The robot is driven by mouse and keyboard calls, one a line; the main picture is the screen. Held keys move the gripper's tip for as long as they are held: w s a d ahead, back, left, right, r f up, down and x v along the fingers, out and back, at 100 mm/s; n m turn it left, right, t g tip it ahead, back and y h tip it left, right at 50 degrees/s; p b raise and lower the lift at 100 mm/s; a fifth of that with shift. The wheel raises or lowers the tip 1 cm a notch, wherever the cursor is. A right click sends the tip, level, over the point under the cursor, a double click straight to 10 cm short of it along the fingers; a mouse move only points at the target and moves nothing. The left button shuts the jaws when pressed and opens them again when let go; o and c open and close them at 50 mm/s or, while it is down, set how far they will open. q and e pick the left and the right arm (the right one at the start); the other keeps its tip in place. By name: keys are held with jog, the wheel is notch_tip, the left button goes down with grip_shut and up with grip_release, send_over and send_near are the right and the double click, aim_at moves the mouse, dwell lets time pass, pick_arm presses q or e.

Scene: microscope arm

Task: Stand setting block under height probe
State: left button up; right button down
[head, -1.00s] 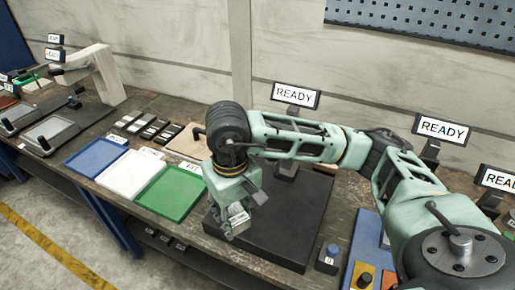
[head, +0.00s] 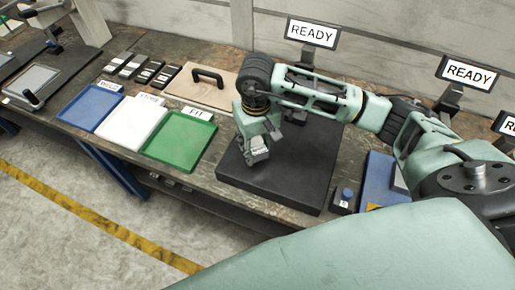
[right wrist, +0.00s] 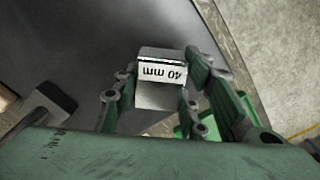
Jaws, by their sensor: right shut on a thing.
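My right gripper (head: 258,158) is shut on a small metal setting block (head: 260,155). In the right wrist view the block (right wrist: 160,73) sits between the fingers (right wrist: 152,100), with a "40 mm" label that reads upside down. The gripper points down over the left part of a black surface plate (head: 310,165). I cannot tell whether the block touches the plate. A dark stand part (head: 297,115) shows behind my right arm at the back of the plate. The arm hides much of it, and I cannot make out the probe tip. My left gripper is out of view.
Blue (head: 90,107), white (head: 132,122) and green (head: 180,140) trays lie left of the plate. Behind them are several dark blocks (head: 140,68) and a board with a handle (head: 205,85). A "READY" display (head: 312,33) stands behind. A small blue-topped button box (head: 345,198) is right of the plate.

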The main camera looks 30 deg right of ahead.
aim_at(256, 153)
notch_tip(256, 153, down, 3)
jog(key=shift+r+p, duration=0.1)
jog(key=shift+p, duration=0.45)
jog(key=shift+f, duration=0.4)
jog(key=c, duration=1.2)
grip_release()
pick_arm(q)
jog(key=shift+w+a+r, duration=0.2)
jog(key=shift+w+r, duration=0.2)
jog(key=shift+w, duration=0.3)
pick_arm(e)
jog(key=shift+o, duration=0.5)
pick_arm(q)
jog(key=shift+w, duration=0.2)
